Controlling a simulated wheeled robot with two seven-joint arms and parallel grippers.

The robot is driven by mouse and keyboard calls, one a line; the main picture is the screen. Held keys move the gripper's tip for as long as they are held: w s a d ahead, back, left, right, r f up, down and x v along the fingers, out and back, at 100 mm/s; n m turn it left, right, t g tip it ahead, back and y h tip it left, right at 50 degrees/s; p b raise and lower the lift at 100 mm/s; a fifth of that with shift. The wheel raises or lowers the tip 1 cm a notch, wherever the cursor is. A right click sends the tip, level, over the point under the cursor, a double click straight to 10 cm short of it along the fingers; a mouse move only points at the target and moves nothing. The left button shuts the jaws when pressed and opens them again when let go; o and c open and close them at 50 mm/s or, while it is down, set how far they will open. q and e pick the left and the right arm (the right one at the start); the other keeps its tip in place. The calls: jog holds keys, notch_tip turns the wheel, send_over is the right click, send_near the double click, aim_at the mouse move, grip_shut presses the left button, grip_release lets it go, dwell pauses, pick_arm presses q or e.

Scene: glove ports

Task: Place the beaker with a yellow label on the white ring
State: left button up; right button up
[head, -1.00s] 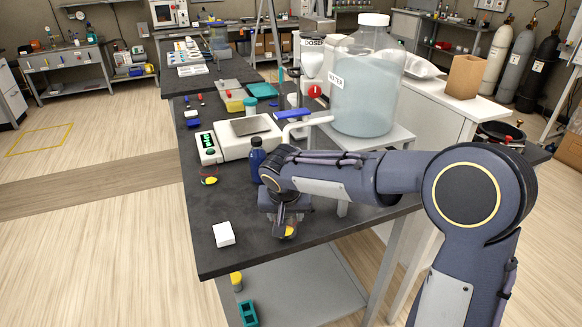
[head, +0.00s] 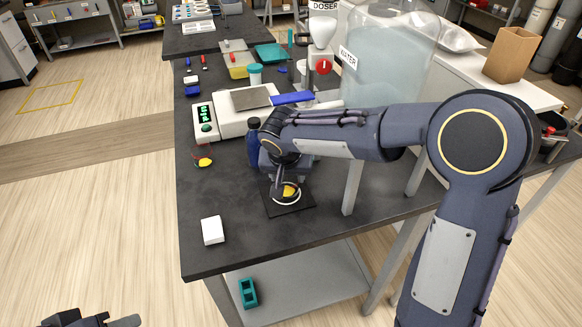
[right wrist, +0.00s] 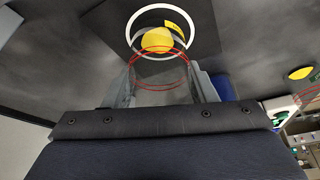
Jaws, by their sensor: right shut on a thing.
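My right gripper (head: 285,192) is shut on a clear beaker (right wrist: 158,72) with red lines and a yellow patch, over the dark square mat (head: 272,207). The white ring (right wrist: 131,30) is on this mat, and in the right wrist view the beaker's far end overlaps it. I cannot tell whether the beaker touches the mat. A small yellow tag (right wrist: 176,27) shows by the ring. My left gripper (head: 105,322) is partly in view at the bottom left, away from the table; its opening is unclear.
A white block (head: 212,230) lies near the front left table edge. A small yellow and red item (head: 203,162) lies behind it. A blue bottle (head: 254,148) and a balance (head: 232,112) stand behind my right gripper. A water tank (head: 385,65) stands at the back right.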

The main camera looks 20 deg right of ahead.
jog(key=shift+s+a+r, duration=0.1)
jog(key=shift+s+r, duration=0.05)
jog(key=shift+a, duration=0.2)
jog(key=shift+f, duration=0.3)
jog(key=o, duration=1)
jog(key=shift+d+r, duration=0.1)
jog(key=shift+r, duration=0.05)
jog(key=shift+c, duration=0.2)
